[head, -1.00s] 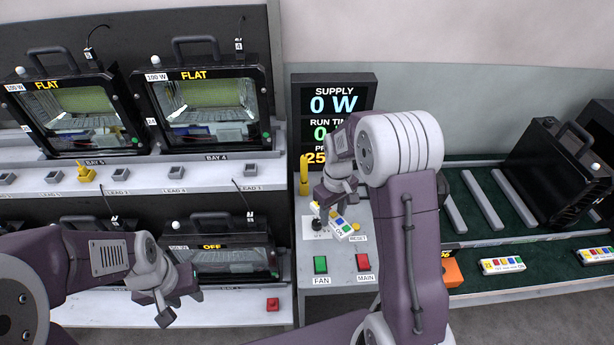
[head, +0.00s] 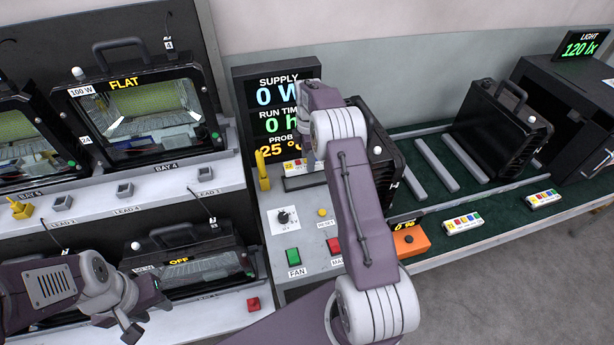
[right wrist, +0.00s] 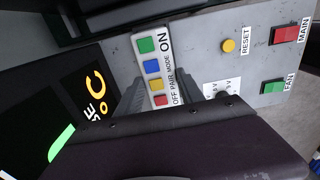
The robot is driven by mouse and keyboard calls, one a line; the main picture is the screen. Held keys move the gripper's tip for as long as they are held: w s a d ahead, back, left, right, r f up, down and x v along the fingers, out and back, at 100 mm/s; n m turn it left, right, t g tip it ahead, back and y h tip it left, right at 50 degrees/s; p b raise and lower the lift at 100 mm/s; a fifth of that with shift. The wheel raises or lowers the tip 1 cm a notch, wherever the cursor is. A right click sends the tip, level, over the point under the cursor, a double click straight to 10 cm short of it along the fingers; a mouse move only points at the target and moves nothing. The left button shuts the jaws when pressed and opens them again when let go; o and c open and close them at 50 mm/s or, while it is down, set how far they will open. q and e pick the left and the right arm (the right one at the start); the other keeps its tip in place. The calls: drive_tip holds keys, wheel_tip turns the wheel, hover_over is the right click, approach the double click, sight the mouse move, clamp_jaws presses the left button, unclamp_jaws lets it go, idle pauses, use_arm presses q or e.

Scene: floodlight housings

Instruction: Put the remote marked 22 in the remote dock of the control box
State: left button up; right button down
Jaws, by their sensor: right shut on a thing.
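My right gripper (right wrist: 158,88) is shut on a white remote (right wrist: 151,62) with green, blue, yellow and red buttons. In the right wrist view its long side lies between the two grey fingers. I cannot read a number on it. In the head view the remote (head: 296,165) shows partly behind my right wrist, just below the display and above a dark slab (head: 304,182) at the back of the control box (head: 303,237). I cannot tell whether they touch; the slab may be the dock. My left gripper (head: 143,316) is open and empty at the lower left.
Two other remotes (head: 464,222) (head: 543,199) lie on the green bench edge at right, near an orange box (head: 410,240). A knob (head: 283,217) and several buttons stand on the control box. Floodlights in bays fill the left. A black housing (head: 500,125) stands on the bench.

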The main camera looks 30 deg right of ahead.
wheel_tip(320, 180, down, 3)
drive_tip(key=shift+w+r, duration=0.1)
wheel_tip(320, 180, down, 3)
drive_tip(key=shift+f+p, duration=0.1)
drive_tip(key=shift+p, duration=0.2)
drive_tip(key=shift+f, duration=0.35)
drive_tip(key=shift+f, duration=0.1)
drive_tip(key=c, duration=0.7)
unclamp_jaws()
